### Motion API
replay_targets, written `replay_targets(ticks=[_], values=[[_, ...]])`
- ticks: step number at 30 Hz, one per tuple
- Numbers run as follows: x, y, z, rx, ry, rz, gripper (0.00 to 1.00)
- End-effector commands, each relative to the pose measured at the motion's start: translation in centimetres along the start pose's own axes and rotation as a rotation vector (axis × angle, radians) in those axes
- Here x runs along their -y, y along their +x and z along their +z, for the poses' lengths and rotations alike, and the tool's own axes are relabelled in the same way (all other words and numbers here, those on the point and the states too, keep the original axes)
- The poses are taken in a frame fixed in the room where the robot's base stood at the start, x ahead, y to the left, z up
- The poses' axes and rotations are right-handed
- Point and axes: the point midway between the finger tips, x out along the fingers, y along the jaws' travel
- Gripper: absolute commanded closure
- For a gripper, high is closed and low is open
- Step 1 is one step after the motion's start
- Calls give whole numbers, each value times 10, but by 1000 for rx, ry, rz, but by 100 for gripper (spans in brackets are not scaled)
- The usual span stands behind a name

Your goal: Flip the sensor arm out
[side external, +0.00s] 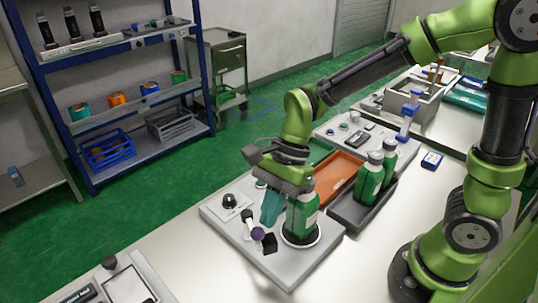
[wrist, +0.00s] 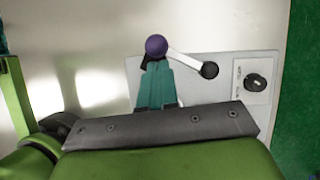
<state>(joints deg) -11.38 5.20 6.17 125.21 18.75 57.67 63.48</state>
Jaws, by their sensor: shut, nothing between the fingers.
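A short white arm (wrist: 186,58) lies on the applicator's pale base plate (wrist: 222,92), with a black round end (wrist: 209,69) and a purple ball (wrist: 156,46) near its other end. It looks like the sensor arm. In the side view the white arm (side external: 248,225), purple ball (side external: 257,233) and a black block (side external: 269,243) are at the plate's front. My gripper's teal fingers (wrist: 157,66) are shut and empty, their tips close to the purple ball in the wrist view; contact cannot be told. The fingers (side external: 271,208) point down behind the ball in the side view.
A green bottle (side external: 301,216) stands on a round seat beside my gripper. A black dial (side external: 229,200) sits on the plate. A dark tray (side external: 350,213) with green bottles and an orange tray (side external: 338,175) lie to the right.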

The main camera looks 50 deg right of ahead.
Motion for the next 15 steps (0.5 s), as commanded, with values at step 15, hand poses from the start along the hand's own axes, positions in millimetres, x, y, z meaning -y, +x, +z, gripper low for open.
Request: replay_targets(ticks=[15], values=[[8, 14, 28, 0, 423, -211, 100]])
